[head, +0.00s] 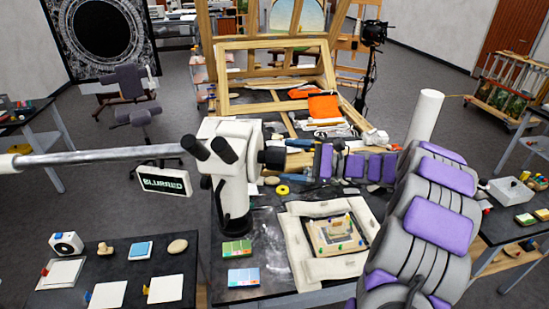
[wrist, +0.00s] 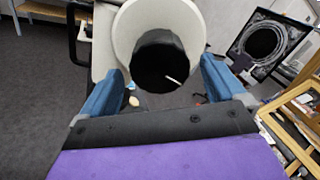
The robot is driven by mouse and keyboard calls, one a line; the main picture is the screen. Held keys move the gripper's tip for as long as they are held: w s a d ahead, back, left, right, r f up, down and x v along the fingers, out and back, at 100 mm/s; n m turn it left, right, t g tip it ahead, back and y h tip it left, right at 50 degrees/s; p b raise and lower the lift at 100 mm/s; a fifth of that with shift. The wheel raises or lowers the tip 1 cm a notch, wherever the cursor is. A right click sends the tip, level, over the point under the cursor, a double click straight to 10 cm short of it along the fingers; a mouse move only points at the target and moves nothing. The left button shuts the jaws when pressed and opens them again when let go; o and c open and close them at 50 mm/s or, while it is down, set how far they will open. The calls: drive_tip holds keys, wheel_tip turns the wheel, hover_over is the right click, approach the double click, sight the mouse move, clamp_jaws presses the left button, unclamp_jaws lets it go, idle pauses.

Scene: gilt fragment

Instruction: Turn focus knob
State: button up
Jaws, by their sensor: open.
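The white microscope (head: 228,165) stands upright on the dark table, held on a long metal boom. Its black focus knob (head: 272,157) sticks out to the right, towards my arm. My gripper (head: 288,158) reaches in from the right, with its blue fingers spread at the knob's outer end. In the wrist view, the knob (wrist: 165,62) shows as a black disc with a white mark, centred between the open fingers of my gripper (wrist: 166,78). Gaps seem to show on both sides of the knob; whether the fingertips overlap it in depth is unclear.
A padded frame (head: 297,255) with a gilt fragment (head: 335,235) lies below my arm. Colour cards (head: 240,277) lie by the microscope base. A wooden easel frame (head: 275,75) and loose tools are behind. A side table (head: 120,255) with small items is at left.

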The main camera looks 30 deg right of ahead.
sight(274, 158)
drive_tip(key=shift+x, duration=2.55)
drive_tip(key=shift+c, duration=0.4)
drive_tip(key=c, duration=0.9)
drive_tip(key=shift+c, duration=0.2)
drive_tip(key=shift+r+p, duration=0.15)
drive_tip(key=shift+p, duration=0.6)
drive_tip(key=shift+r+m+p, duration=0.15)
drive_tip(key=shift+m+p, duration=0.25)
drive_tip(key=shift+p, duration=0.1)
drive_tip(key=m+p, duration=0.2)
drive_tip(key=p, duration=0.3)
drive_tip(key=shift+m, duration=0.3)
drive_tip(key=m+p, duration=0.2)
drive_tip(key=p, duration=0.2)
drive_tip(key=shift+f, duration=0.2)
drive_tip(key=shift+f+m, duration=0.1)
drive_tip(key=shift+m, duration=0.2)
